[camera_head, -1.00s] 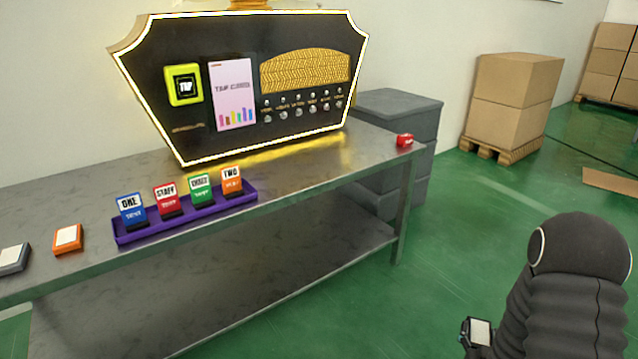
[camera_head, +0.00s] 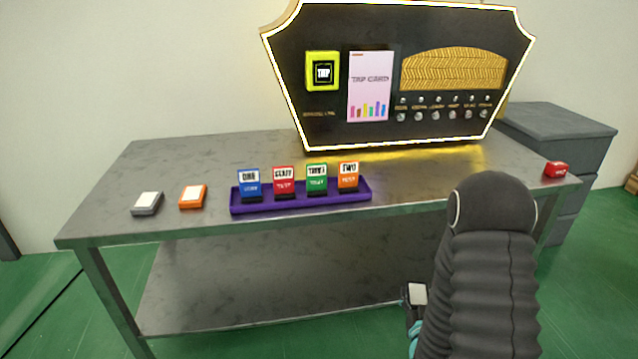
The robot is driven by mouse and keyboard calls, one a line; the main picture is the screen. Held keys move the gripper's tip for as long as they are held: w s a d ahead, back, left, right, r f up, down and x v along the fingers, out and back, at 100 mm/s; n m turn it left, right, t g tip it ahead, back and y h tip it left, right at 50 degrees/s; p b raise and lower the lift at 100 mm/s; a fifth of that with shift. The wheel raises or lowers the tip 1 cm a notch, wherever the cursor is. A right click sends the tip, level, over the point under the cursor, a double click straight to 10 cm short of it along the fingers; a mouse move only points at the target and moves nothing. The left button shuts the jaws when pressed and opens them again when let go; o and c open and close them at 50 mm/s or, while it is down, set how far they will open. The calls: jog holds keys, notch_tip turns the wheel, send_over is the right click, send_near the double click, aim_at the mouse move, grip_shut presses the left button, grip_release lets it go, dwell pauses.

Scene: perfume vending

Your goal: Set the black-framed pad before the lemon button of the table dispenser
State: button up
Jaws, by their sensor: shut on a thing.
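The black-framed pad (camera_head: 417,293), with a white face, is in my gripper (camera_head: 413,318) at the lower middle, in front of and below the table's front edge. My gripper is shut on it; my dark arm hides much of the gripper. The table dispenser (camera_head: 290,60) is a black panel with a glowing rim at the back right of the table. A row of several round buttons (camera_head: 436,116) with small labels runs under its gold window. The labels are too small to tell which is lemon.
A purple tray (camera_head: 300,204) holds several coloured cards. An orange pad (camera_head: 193,196) and a grey pad (camera_head: 147,203) lie to its left. A red object (camera_head: 555,169) sits at the right end of the metal table (camera_head: 190,155).

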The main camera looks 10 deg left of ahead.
jog(key=w+a+r+n+y, duration=0.15)
jog(key=w+r, duration=0.25)
jog(key=r, duration=0.7)
jog(key=w+r+n+g+y+p, duration=0.1)
jog(key=w+r+y, duration=0.25)
jog(key=r, duration=0.85)
jog(key=w+a+r+n+y, duration=0.15)
jog(key=w+r, duration=0.25)
jog(key=r, duration=0.7)
jog(key=h, duration=0.1)
send_over(392, 187)
notch_tip(392, 187, down, 10)
jog(key=shift+r, duration=0.25)
jog(key=shift+f, duration=1.95)
jog(key=shift+f+b, duration=0.25)
jog(key=shift+b, duration=0.25)
jog(key=o, duration=1.1)
jog(key=shift+r, duration=0.1)
jog(key=shift+c, duration=0.2)
